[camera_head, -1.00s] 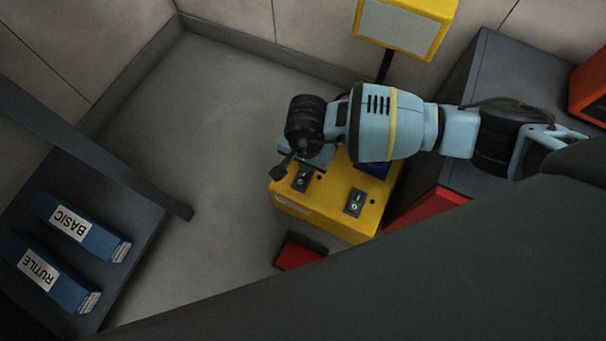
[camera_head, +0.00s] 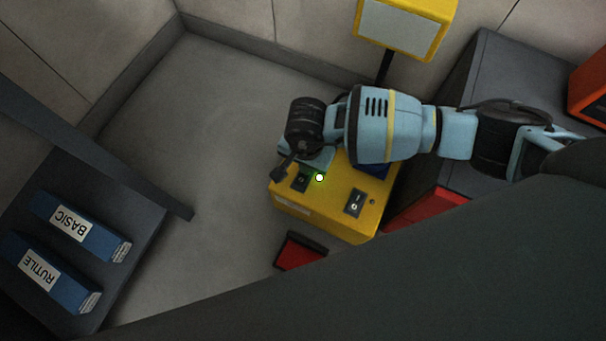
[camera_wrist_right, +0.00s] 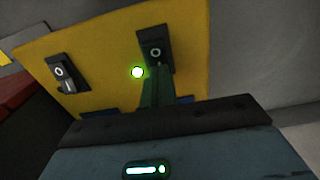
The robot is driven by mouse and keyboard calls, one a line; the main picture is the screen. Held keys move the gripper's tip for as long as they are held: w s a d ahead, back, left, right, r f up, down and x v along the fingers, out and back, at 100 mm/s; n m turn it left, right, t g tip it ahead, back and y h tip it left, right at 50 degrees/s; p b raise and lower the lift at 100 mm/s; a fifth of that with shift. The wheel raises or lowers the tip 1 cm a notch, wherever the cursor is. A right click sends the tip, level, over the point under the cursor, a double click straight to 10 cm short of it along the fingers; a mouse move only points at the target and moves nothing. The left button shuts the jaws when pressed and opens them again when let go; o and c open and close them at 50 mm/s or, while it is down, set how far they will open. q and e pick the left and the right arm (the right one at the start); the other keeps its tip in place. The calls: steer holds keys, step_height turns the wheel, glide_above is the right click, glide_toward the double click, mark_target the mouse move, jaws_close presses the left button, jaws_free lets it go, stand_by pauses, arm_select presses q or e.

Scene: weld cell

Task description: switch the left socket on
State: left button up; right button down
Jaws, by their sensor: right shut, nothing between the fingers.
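A yellow box (camera_head: 330,215) stands at the middle of the head view, with two black rocker switches on top. The left switch (camera_head: 301,182) has a lamp (camera_head: 319,177) beside it that glows green. The right switch (camera_head: 355,202) has a small dark lamp beside it. My right gripper (camera_wrist_right: 156,76) is shut and empty, its fingertips at the left switch (camera_wrist_right: 155,48) in the wrist view; whether they touch it I cannot tell. The green lamp (camera_wrist_right: 137,72) and the right switch (camera_wrist_right: 67,73) show there too. In the head view my wrist partly hides the fingers. My left gripper is not in view.
A yellow-framed panel (camera_head: 400,28) on a post stands behind the box. A blue item (camera_head: 374,168) lies at the box's right side. Red objects (camera_head: 301,251) are in front and to the right. A dark shelf at left holds blue BASIC (camera_head: 82,227) and RUTILE (camera_head: 50,272) packs.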

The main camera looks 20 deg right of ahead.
step_height(320, 180, up, 7)
steer(key=p, duration=0.5)
steer(key=shift+f, duration=0.15)
stand_by(0.5)
